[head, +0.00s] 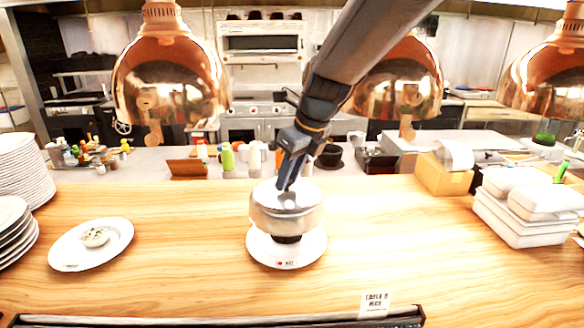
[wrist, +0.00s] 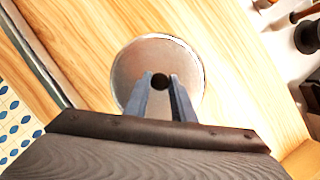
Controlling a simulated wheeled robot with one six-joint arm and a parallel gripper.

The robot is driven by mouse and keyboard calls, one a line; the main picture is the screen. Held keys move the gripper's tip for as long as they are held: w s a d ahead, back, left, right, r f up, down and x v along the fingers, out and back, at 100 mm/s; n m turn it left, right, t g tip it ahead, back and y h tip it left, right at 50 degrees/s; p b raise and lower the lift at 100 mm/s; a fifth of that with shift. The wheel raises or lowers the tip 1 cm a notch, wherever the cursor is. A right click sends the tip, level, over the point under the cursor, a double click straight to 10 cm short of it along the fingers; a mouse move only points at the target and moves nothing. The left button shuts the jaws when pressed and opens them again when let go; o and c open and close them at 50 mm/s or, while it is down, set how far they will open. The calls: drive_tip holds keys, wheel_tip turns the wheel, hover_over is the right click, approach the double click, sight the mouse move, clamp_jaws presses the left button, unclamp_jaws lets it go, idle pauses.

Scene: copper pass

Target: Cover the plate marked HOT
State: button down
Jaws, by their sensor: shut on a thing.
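My gripper (head: 286,186) is shut on a silver dome cover (head: 286,212), at the knob on its top. In the wrist view the knob (wrist: 160,80) is between the fingertips and the round cover (wrist: 190,62) lies below them. The cover is above a white plate (head: 312,252) on the wooden counter. A dark item (head: 287,239) shows in the gap between the cover's rim and the plate.
A second white plate (head: 68,252) with a small pale item stands uncovered at the left. Plate stacks (head: 20,175) are at the far left, white containers (head: 525,212) at the right. Copper lamps (head: 170,80) hang over the counter (head: 400,235). A printed card (head: 375,303) stands at the front.

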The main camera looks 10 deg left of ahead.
sight(289, 192)
drive_tip(key=shift+f+b, duration=2.1)
drive_tip(key=shift+b, duration=0.5)
drive_tip(key=shift+f, duration=1.75)
drive_tip(key=shift+p, duration=0.6)
drive_tip(key=shift+f+p, duration=0.45)
drive_tip(key=shift+p, duration=0.4)
drive_tip(key=c, duration=0.9)
unclamp_jaws()
drive_tip(key=shift+r, duration=0.1)
